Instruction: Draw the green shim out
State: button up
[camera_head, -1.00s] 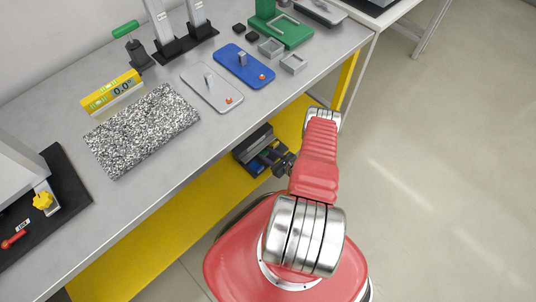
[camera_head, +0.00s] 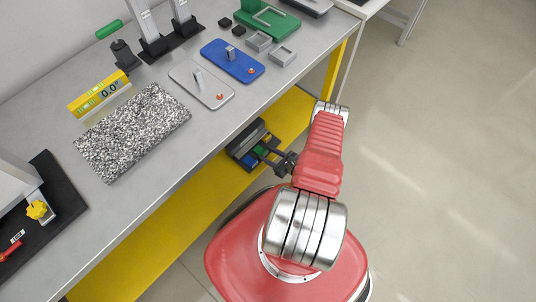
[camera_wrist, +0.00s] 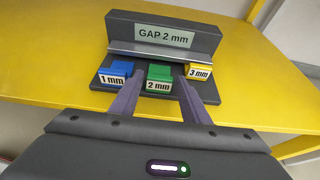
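The green shim (camera_wrist: 159,73), labelled 2 mm, sits in a dark holder (camera_wrist: 165,30) marked GAP 2 mm, between a blue 1 mm shim (camera_wrist: 115,72) and a yellow 3 mm shim (camera_wrist: 199,70). In the wrist view my gripper (camera_wrist: 159,88) is open, one finger on each side of the green shim's near end. I cannot tell whether the fingers touch it. In the head view the holder (camera_head: 242,136) is on the yellow lower shelf, with my gripper (camera_head: 276,158) just right of it. The green shim (camera_head: 260,151) shows there only small.
The holder is on a yellow shelf (camera_head: 150,240) below the grey bench top (camera_head: 140,195), whose edge overhangs it. On the bench are a speckled slab (camera_head: 132,132), a blue plate (camera_head: 228,60), a grey plate (camera_head: 205,88) and a yellow level (camera_head: 97,95). The floor at right is clear.

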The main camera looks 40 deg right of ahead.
jog(key=shift+o, duration=1.2)
jog(key=v, duration=1.3)
jog(key=shift+s, duration=0.35)
jog(key=shift+s+r, duration=0.1)
